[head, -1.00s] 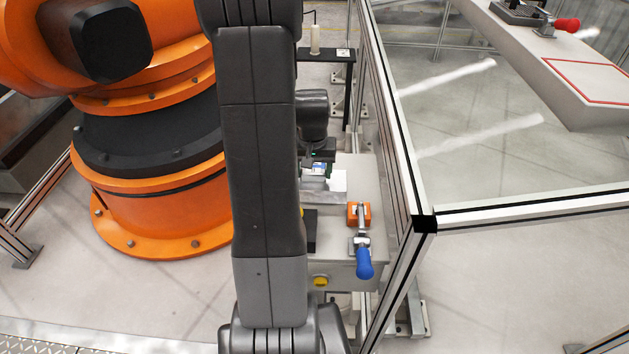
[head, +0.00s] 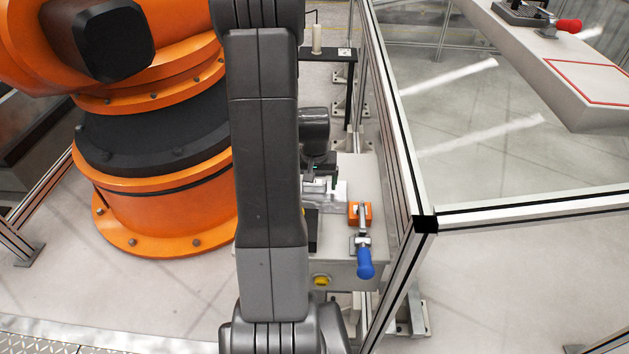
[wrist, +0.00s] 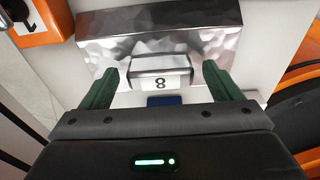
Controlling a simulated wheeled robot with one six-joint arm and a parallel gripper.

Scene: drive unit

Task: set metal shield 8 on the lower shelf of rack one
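Metal shield 8 (wrist: 105,48) is a shiny, dented silver piece in the wrist view. It has a raised block (wrist: 160,67) with a white label marked 8. My gripper (wrist: 160,82) is open, with one green finger on each side of the block. Gaps show between the fingers and the block. In the head view the shield (head: 335,195) sits on a grey bench top, partly hidden by my arm. My gripper (head: 318,168) is above its far part there, and its fingertips are hidden. I cannot make out rack one.
An orange clamp block (head: 359,214) with a blue handle stands on the bench just right of the shield. A glazed fence frame (head: 424,224) runs along the bench's right side. A large orange robot (head: 160,200) stands at left.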

